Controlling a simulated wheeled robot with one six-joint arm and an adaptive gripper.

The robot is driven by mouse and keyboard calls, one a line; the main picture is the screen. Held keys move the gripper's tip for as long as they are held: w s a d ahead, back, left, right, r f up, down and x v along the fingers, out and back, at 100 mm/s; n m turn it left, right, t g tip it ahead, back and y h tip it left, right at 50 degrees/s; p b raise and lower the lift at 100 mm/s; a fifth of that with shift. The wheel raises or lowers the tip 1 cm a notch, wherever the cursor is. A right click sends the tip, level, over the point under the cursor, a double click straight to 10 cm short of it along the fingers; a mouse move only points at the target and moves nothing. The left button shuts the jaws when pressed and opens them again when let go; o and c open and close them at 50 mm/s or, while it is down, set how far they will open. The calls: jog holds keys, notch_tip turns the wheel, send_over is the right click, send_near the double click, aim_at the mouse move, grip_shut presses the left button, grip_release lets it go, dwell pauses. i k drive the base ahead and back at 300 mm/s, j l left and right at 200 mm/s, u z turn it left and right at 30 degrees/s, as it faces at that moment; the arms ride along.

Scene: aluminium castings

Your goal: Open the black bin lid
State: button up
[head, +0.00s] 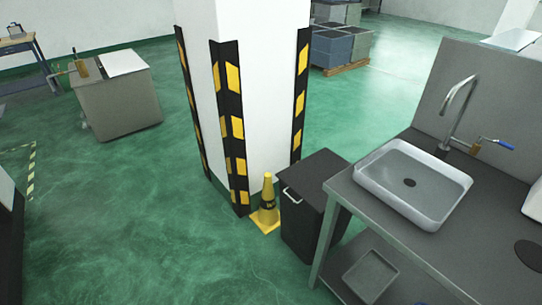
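A black bin (300,226) stands on the green floor between the white pillar and the sink bench. Its flat dark lid (314,175) is down on top. A light handle (291,196) shows at the upper left of the bin's front. The bench hides part of the bin's right side. My gripper is not in view.
A yellow cone (267,200) stands close to the bin's left, beside the striped pillar (263,95). The metal bench (350,187) with a white sink (414,184) is on the right. A grey tray (370,276) sits on its lower shelf. Floor at front left is clear.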

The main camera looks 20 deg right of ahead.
aim_at(306, 177)
jog(key=i+j, duration=0.15)
jog(key=i, duration=0.5)
jog(key=i+j+u, duration=0.1)
jog(key=i, duration=0.55)
